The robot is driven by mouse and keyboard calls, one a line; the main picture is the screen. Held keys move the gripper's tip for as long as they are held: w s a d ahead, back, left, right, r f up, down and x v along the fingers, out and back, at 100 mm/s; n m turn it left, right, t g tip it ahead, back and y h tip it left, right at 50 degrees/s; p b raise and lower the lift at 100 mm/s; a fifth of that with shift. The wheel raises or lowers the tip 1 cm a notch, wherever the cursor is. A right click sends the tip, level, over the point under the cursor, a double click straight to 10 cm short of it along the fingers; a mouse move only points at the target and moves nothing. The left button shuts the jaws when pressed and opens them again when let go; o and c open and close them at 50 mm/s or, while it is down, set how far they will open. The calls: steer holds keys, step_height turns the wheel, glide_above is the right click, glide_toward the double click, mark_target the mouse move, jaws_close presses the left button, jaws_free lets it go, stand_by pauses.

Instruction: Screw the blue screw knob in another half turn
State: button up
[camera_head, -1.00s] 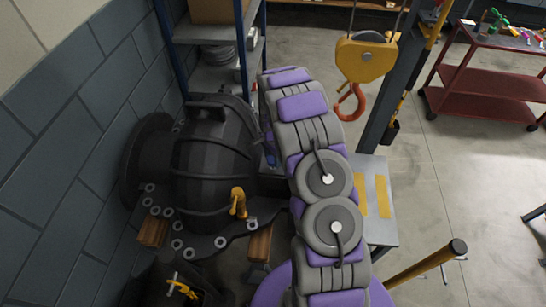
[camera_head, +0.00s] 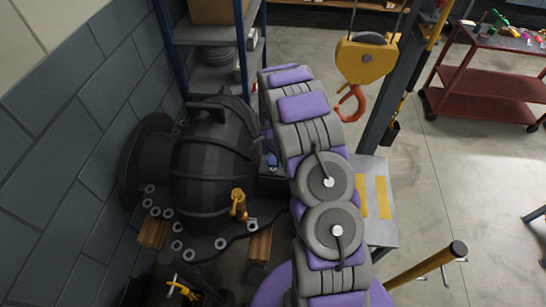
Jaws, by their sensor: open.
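A small blue screw knob (camera_head: 272,161) shows just right of the black casing (camera_head: 212,160), close to the left side of my arm. Only part of the knob is visible. My gripper (camera_head: 267,137) shows as a narrow dark strip just above the knob, mostly hidden behind my own grey and purple arm. It is open. I cannot tell whether its fingers stand around the knob or apart from it.
A yellow hoist block with an orange hook (camera_head: 350,103) hangs right of my arm. A yellow-brown fitting (camera_head: 239,204) stands on the casing's bolted flange. A blue-framed shelf (camera_head: 207,82) stands behind. A red cart (camera_head: 490,85) is far right; the floor between is mostly clear.

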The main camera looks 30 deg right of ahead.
mark_target(273, 160)
step_height(273, 160, up, 16)
steer(key=shift+p, duration=0.45)
steer(key=s+a+r+n+b, duration=0.1)
steer(key=s+a+r+n, duration=0.35)
steer(key=s, duration=0.45)
steer(key=s+a+r+n+b, duration=0.25)
steer(key=s+a+r, duration=0.35)
steer(key=s, duration=0.3)
steer(key=s+a+n+g+b, duration=0.1)
steer(key=s+a+n, duration=0.2)
steer(key=s, duration=0.7)
steer(key=s+a+n+b, duration=0.1)
steer(key=s+a+n, duration=0.2)
steer(key=s, duration=0.8)
steer(key=n, duration=0.2)
steer(key=shift+s+n+g, duration=0.3)
steer(key=shift+n+g, duration=0.1)
